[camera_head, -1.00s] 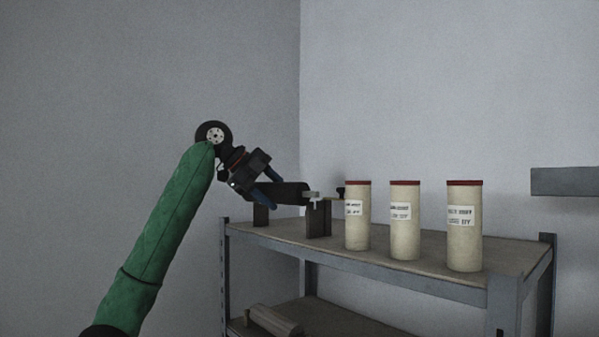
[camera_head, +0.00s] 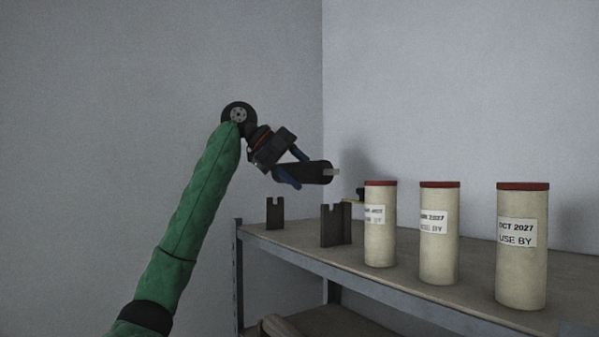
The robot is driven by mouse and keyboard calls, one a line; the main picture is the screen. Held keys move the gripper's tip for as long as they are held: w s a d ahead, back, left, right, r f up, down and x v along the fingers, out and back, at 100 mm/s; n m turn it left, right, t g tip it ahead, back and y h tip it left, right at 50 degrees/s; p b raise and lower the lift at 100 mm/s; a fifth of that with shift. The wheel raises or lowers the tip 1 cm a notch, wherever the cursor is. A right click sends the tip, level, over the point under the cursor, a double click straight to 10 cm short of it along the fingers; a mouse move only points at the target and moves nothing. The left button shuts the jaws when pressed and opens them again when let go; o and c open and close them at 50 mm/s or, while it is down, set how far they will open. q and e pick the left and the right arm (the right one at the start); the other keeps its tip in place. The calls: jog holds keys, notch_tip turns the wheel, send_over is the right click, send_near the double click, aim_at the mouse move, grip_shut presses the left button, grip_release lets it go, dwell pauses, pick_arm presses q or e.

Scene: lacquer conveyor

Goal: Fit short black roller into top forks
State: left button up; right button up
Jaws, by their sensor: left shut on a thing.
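The short black roller (camera_head: 316,172) is held in the air, with a pale axle stub showing at its right end. My left gripper (camera_head: 290,171), with blue fingers, is shut on it near its left part. Two dark top forks stand on the upper shelf: a left fork (camera_head: 275,216) and a nearer right fork (camera_head: 336,227), both with open notches facing up. The roller is above the forks and apart from them. The roller's left end is hidden by the gripper. My right gripper is not in view.
Three cream canisters with red lids stand right of the forks: one close to the right fork (camera_head: 380,228), a middle one (camera_head: 439,235) and a right one (camera_head: 522,250). The shelf (camera_head: 300,240) has bare room between the forks. A pale roller (camera_head: 280,326) lies on the lower shelf.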

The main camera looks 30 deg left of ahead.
pick_arm(q)
jog(key=shift+f+b, duration=0.25)
jog(key=shift+b, duration=0.05)
jog(key=shift+s+f+b, duration=0.2)
jog(key=shift+f+b, duration=0.3)
jog(key=shift+f, duration=0.25)
jog(key=shift+f+b, duration=0.4)
jog(key=shift+f, duration=0.3)
jog(key=shift+f+b, duration=0.3)
jog(key=shift+f, duration=0.35)
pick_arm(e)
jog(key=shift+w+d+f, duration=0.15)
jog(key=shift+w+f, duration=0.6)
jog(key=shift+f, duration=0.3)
